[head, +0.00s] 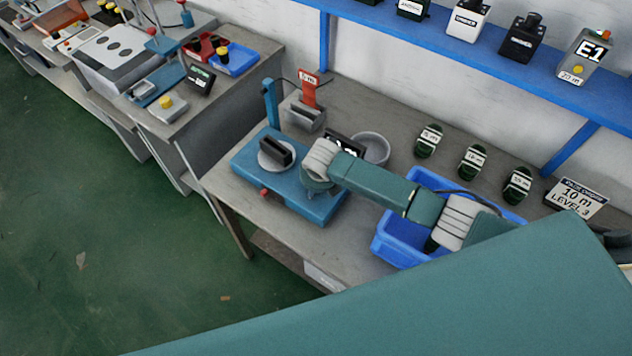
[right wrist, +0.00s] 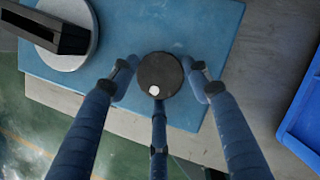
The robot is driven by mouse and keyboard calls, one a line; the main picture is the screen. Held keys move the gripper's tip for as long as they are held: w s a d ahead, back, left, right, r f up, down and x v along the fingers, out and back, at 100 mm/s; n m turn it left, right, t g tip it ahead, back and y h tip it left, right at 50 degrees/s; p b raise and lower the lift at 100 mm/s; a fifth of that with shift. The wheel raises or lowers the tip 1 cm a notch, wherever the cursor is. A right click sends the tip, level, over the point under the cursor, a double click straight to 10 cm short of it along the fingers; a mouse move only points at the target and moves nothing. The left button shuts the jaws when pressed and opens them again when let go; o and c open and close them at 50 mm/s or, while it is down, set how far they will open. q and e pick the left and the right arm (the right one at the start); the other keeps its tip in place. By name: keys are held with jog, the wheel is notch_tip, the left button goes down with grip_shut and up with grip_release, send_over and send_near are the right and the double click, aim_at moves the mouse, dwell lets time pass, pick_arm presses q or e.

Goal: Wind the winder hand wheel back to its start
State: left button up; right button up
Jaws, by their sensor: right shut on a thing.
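The winder is a blue base (head: 255,172) on the grey bench, with a pale round disc that carries a dark block (head: 277,152). In the right wrist view the blue base (right wrist: 130,25) fills the upper middle, and the disc with the dark block (right wrist: 45,32) is at upper left. The hand wheel (right wrist: 160,72) is a dark round knob with a white spot on its lower edge. My right gripper (right wrist: 160,80) is shut on the hand wheel, its blue fingers around the rim. In the head view my right gripper (head: 318,188) hides the wheel. My left gripper is not in view.
A blue bin (head: 395,247) stands right of the winder, under my right arm. A grey bowl (head: 374,146) and a stand with a red tag (head: 308,92) are behind. Several dark green coils (head: 473,162) lie along the back. A blue shelf (head: 440,42) runs above.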

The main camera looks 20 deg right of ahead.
jog(key=shift+w+d+r, duration=0.3)
jog(key=shift+w, duration=0.05)
jog(key=o, duration=1.1)
jog(key=shift+f, duration=0.2)
jog(key=shift+s+a, duration=0.1)
jog(key=shift+s, duration=0.05)
jog(key=shift+s+a+r, duration=0.1)
jog(key=shift+r, duration=0.1)
jog(key=v, duration=1.1)
jog(key=shift+r, duration=0.25)
jog(key=shift+s, duration=0.15)
